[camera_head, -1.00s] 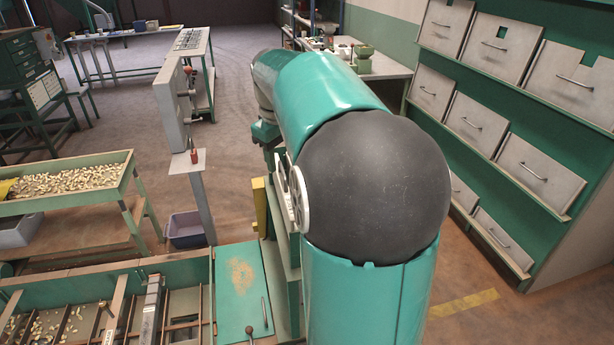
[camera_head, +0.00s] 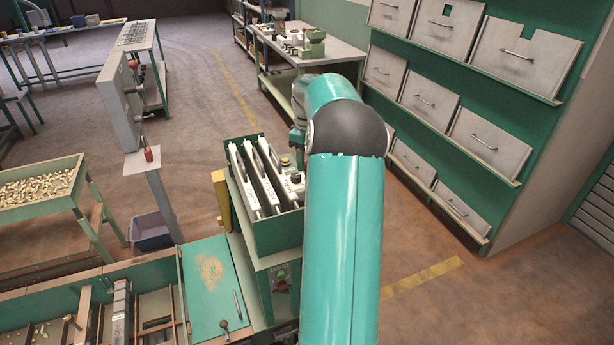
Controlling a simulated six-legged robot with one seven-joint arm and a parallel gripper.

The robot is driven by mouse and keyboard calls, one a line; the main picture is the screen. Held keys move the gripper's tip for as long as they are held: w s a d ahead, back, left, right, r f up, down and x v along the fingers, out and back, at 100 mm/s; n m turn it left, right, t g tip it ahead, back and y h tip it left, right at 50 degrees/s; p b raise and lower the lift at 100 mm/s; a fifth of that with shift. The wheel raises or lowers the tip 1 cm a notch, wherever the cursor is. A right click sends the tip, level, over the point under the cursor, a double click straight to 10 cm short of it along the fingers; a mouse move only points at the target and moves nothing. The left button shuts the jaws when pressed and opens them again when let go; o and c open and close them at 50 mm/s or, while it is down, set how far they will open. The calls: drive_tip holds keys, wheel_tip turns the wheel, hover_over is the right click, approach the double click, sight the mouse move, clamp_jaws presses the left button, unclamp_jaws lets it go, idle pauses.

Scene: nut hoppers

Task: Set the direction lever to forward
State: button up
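No lever in view carries a readable direction label, so I cannot tell which one is the direction lever. A short lever with a brown ball knob (camera_head: 223,325) stands at the front edge of the green lid plate (camera_head: 205,290), bottom centre. A thin dark rod (camera_head: 239,304) lies beside it. A grey box on a post (camera_head: 118,105) at upper left has small knobs or handles on its right side, too small to read. My teal arm rises from the bottom and bends away at a dark joint. My gripper is hidden behind the arm; its fingers do not show.
A green box with upright white slotted panels (camera_head: 262,180) stands left of my arm, above a panel with green and red buttons (camera_head: 281,276). Drawer hoppers (camera_head: 480,140) line the right. A nut tray (camera_head: 40,190) and purple bin (camera_head: 150,230) are left. Open floor lies beyond.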

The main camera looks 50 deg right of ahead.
wheel_tip(320, 180, down, 7)
drive_tip(key=shift+r, duration=0.1)
drive_tip(key=shift+c, duration=0.5)
clamp_jaws()
